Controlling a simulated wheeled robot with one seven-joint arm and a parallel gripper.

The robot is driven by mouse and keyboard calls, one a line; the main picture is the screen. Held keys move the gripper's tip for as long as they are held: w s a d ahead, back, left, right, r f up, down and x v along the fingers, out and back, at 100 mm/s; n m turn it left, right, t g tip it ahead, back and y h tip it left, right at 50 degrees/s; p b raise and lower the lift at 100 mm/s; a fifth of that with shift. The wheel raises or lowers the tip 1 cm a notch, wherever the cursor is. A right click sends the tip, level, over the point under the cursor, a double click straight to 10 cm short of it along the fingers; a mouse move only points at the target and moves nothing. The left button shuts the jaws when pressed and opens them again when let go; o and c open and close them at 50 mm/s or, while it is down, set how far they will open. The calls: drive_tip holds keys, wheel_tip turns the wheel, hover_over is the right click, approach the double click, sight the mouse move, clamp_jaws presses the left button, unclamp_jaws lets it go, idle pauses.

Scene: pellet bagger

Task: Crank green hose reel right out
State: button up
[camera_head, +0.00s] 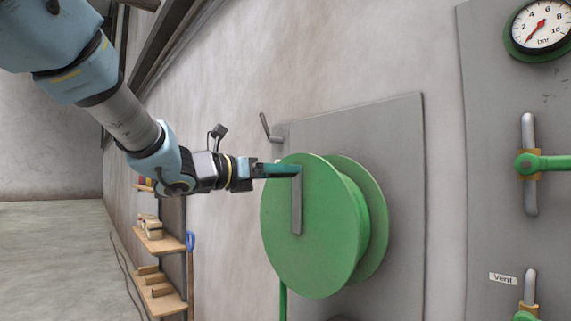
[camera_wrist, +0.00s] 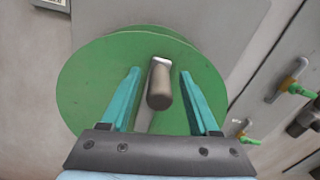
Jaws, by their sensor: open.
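The green hose reel (camera_head: 335,240) is mounted on a grey wall plate, its round face toward me. A grey crank arm (camera_head: 297,208) runs up from the reel's middle toward its upper rim. My gripper (camera_head: 292,169) is at the top end of the crank. In the wrist view the dark crank knob (camera_wrist: 160,86) points toward me and stands between the open fingers of my gripper (camera_wrist: 158,76), with a gap on both sides. The green reel face (camera_wrist: 90,85) shows behind it. In the head view my fingers hide the knob.
The grey backing plate (camera_head: 400,180) lies behind the reel. To the right a panel carries a pressure gauge (camera_head: 541,25) and green-handled valves (camera_head: 545,162). A small lever (camera_head: 267,128) sits above the reel. Wooden shelves (camera_head: 160,245) with objects stand at left; the floor (camera_head: 55,260) there is clear.

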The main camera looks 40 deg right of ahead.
drive_tip(key=shift+d, duration=0.85)
drive_tip(key=shift+c, duration=0.4)
clamp_jaws()
idle(0.4)
